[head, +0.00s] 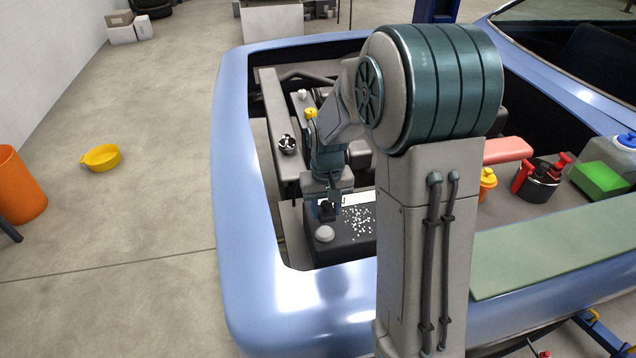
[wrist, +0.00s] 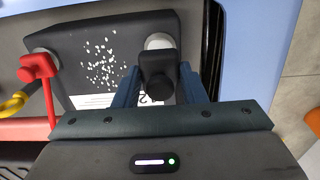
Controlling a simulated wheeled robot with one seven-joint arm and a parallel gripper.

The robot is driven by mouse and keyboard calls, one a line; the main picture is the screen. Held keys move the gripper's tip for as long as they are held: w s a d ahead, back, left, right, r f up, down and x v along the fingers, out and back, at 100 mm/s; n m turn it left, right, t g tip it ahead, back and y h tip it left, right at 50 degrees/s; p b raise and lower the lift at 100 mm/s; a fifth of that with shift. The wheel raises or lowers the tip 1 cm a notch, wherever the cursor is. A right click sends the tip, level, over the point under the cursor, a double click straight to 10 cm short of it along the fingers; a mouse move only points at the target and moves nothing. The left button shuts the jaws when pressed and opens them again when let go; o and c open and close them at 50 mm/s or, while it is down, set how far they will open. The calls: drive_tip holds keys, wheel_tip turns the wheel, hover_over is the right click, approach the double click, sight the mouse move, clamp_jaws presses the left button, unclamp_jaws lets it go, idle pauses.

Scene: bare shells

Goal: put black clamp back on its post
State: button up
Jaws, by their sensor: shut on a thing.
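The black clamp (wrist: 158,62) is held between the two blue fingers of my gripper (wrist: 158,84), which is shut on it. In the head view the clamp (head: 326,209) hangs below my gripper (head: 327,197), just behind the pale round post (head: 324,233) of the dark battery (head: 345,250). In the wrist view the post (wrist: 159,41) shows beyond the clamp's far end, which covers part of it. The clamp looks off the post; its exact height above the battery I cannot tell. The battery's top (wrist: 125,22) also shows in the wrist view.
White specks (wrist: 101,62) are scattered over the battery top. A red clamp (wrist: 38,68) with a red lead is at the other post. The blue car body (head: 240,190) edges the bay.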

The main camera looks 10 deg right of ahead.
sight(325, 232)
drive_tip(key=shift+w+f, duration=0.1)
drive_tip(key=shift+w, duration=0.3)
drive_tip(key=shift+s+f+b, duration=0.15)
drive_tip(key=shift+f+b, duration=0.2)
drive_tip(key=shift+b, duration=0.05)
drive_tip(key=shift+f+b, duration=1.9)
drive_tip(key=shift+f, duration=0.85)
drive_tip(key=shift+f+b, duration=0.15)
drive_tip(key=shift+b, duration=0.25)
drive_tip(key=o, duration=1.6)
drive_tip(key=shift+o, duration=0.2)
